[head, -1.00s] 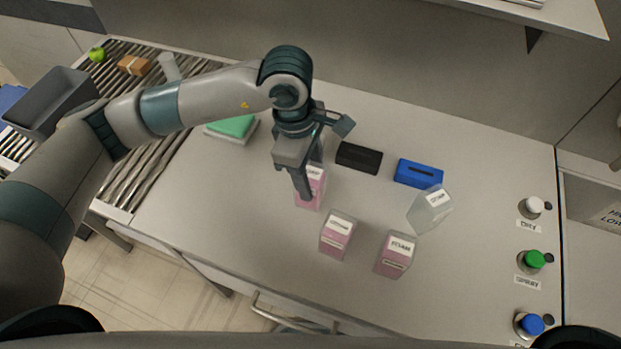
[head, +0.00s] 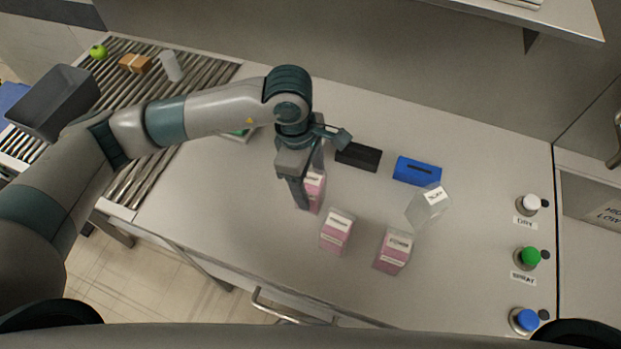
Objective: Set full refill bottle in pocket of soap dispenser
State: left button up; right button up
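Three pink-filled bottles with white labels stand on the counter: one at my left gripper (head: 312,192), one in the middle (head: 336,235), one at right (head: 393,252). A clear, seemingly empty bottle (head: 428,206) stands tilted-looking behind the right one. My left gripper (head: 307,188) points down at the first bottle, with one finger along its left side. The other finger is mostly hidden, so I cannot tell whether it is closed on the bottle. A blue block with a dark slot (head: 418,171) and a black block (head: 358,157) lie behind. I cannot tell which thing is the soap dispenser. My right gripper is out of view.
White (head: 527,205), green (head: 530,256) and blue (head: 526,320) knobs line the right edge. A roller conveyor (head: 150,165) at left carries a green apple (head: 98,52), a brown box (head: 134,64) and a clear cup (head: 171,66). The front left counter is clear.

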pick_arm(q)
jog(key=shift+r, duration=0.55)
jog(key=r+b, duration=0.1)
jog(key=r, duration=0.2)
jog(key=a+r+b, duration=0.1)
jog(key=r+b, duration=0.1)
jog(key=r, duration=0.1)
jog(key=r+b, duration=0.1)
jog(key=r, duration=0.3)
jog(key=shift+w+a+b, duration=0.3)
jog(key=shift+b, duration=0.1)
jog(key=shift+r, duration=0.55)
jog(key=shift+o, duration=0.4)
